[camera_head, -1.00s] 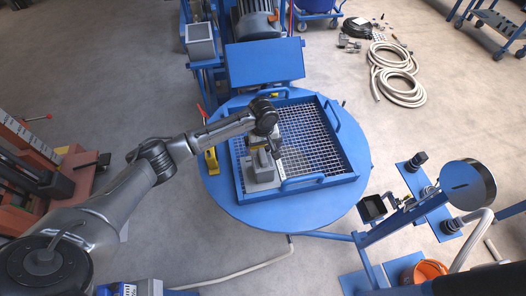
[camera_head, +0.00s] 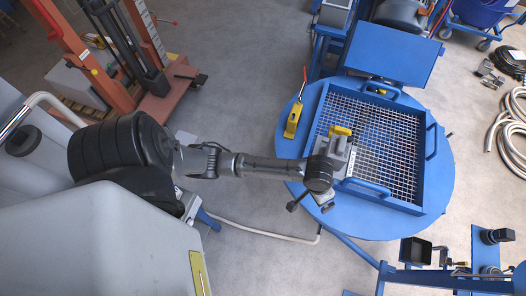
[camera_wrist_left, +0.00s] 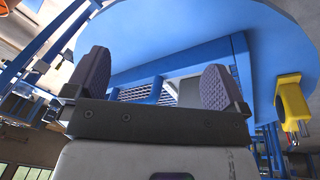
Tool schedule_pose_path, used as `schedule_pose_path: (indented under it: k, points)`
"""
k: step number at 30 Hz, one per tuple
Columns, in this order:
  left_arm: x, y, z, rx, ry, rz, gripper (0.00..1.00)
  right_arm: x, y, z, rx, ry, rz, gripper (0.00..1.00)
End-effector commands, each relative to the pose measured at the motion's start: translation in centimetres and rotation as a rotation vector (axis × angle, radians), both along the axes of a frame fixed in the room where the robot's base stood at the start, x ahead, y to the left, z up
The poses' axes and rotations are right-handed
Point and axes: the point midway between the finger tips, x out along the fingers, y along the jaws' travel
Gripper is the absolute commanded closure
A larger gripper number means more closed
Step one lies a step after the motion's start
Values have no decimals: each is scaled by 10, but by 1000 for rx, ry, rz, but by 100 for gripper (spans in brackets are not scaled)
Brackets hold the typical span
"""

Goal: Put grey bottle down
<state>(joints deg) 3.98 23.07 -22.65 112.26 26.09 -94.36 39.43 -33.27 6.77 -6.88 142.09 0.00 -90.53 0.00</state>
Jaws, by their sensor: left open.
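The grey bottle (camera_head: 338,150) stands in the blue tray (camera_head: 416,203) with the metal grid, at its left side. A yellow part shows at its top, and my left wrist partly covers it. My left gripper (camera_head: 311,201) is open and empty, at the left front edge of the round table, apart from the bottle. In the left wrist view its two dark finger pads (camera_wrist_left: 155,80) are spread wide. A grey patch behind the right pad may be the bottle; I cannot tell. My right gripper is not in view.
The round blue table (camera_head: 440,180) carries the tray, which has raised walls and handles. A yellow clamp (camera_head: 292,120) with a red handle stands at the table's left edge. A blue machine (camera_head: 390,52) stands behind. A red lift frame (camera_head: 85,60) is at the upper left.

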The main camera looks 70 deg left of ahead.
Motion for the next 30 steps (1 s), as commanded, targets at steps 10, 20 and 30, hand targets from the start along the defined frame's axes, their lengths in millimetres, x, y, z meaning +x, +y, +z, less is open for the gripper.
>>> schedule_pose_path:
  k: [10,20,30]
  points:
    - [-129,-6,16,74,-161,-242,0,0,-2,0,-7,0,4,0]
    - [-175,16,35,182,-186,-303,0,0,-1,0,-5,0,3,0]
    - [-177,17,36,188,-186,-308,4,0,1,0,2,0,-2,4]
